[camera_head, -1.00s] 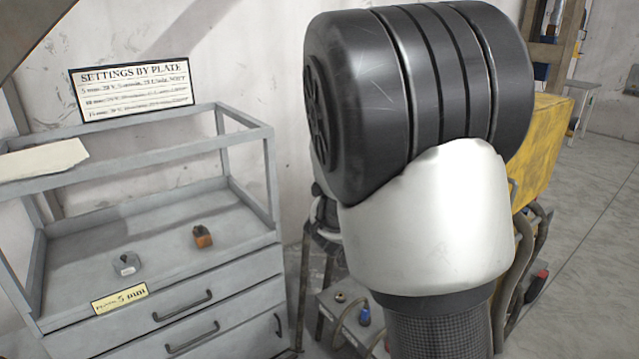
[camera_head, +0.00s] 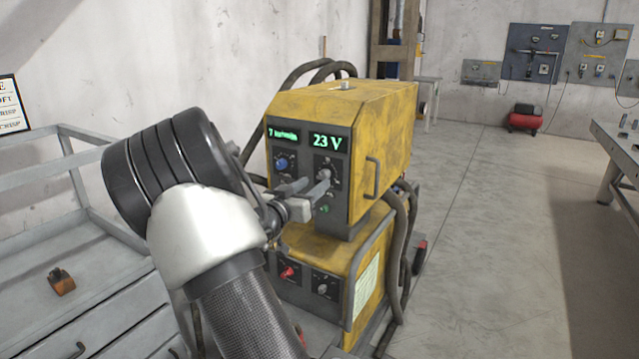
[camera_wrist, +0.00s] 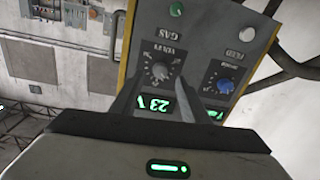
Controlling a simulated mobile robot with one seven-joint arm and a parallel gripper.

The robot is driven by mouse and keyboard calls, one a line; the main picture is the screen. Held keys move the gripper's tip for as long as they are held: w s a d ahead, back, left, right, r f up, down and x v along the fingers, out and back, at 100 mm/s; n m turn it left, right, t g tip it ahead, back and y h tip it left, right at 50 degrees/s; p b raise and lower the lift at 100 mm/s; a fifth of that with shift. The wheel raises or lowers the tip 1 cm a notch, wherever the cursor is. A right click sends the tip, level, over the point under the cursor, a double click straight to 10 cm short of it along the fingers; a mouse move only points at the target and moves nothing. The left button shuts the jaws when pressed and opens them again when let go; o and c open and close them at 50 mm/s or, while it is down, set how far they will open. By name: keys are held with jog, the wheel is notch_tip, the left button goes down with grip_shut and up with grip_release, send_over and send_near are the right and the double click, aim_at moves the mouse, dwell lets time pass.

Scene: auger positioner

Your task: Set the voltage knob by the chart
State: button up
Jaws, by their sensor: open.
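The yellow welding machine (camera_head: 385,115) stands ahead; its upper display (camera_head: 329,142) reads 23 V. The grey voltage knob (camera_head: 325,174) is below that display. In the wrist view the picture is upside down, with the knob (camera_wrist: 160,70) labelled VOLTS and the 23 V display (camera_wrist: 153,104). My gripper (camera_head: 308,188) is open at the panel. In the wrist view its fingertips (camera_wrist: 160,78) are on either side of the knob, with no visible contact; their depth is unclear. The chart (camera_head: 10,105) is cut off at the left edge, only line ends showing.
A blue knob (camera_head: 282,163) sits left of the voltage knob, under a speed display (camera_head: 283,134). A green button (camera_head: 324,209) is below. Hoses (camera_head: 398,245) hang beside the machine.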

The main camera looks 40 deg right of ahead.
aim_at(323, 177)
jog(key=x, duration=0.5)
grip_shut()
